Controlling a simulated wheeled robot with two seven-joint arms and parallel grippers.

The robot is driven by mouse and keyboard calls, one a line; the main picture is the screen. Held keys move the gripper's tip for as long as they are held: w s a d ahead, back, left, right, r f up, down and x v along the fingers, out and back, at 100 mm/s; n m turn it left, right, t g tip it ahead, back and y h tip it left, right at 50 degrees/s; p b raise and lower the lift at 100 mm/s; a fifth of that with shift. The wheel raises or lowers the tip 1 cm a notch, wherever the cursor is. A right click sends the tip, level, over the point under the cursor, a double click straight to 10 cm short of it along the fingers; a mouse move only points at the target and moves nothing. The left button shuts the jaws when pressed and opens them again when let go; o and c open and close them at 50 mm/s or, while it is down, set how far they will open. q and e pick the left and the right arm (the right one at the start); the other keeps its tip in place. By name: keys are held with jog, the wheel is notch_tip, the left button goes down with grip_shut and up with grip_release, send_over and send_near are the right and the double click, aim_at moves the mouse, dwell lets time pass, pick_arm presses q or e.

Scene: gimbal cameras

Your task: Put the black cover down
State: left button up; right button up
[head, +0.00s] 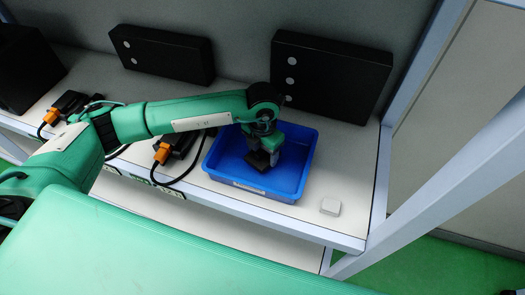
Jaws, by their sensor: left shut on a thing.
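My left gripper (265,155) reaches down into the blue tray (226,169) on the white shelf. It is shut on the black cover (257,160), a small dark piece at its fingertips inside the tray's walls. The gripper hides part of the cover, and I cannot tell whether the cover touches the tray floor. My right gripper is not in view.
A small white block (330,206) lies on the shelf (345,180) right of the tray. Black boxes (330,75) stand at the back. Orange-and-black devices with cables (172,150) sit left of the tray. A frame post (425,60) rises at the right.

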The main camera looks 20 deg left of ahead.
pick_arm(q)
jog(key=shift+f, duration=0.9)
jog(key=o, duration=1)
jog(key=shift+r, duration=0.25)
notch_tip(320, 180, up, 11)
jog(key=b, duration=0.4)
jog(key=shift+f, duration=0.2)
jog(key=shift+r, duration=0.6)
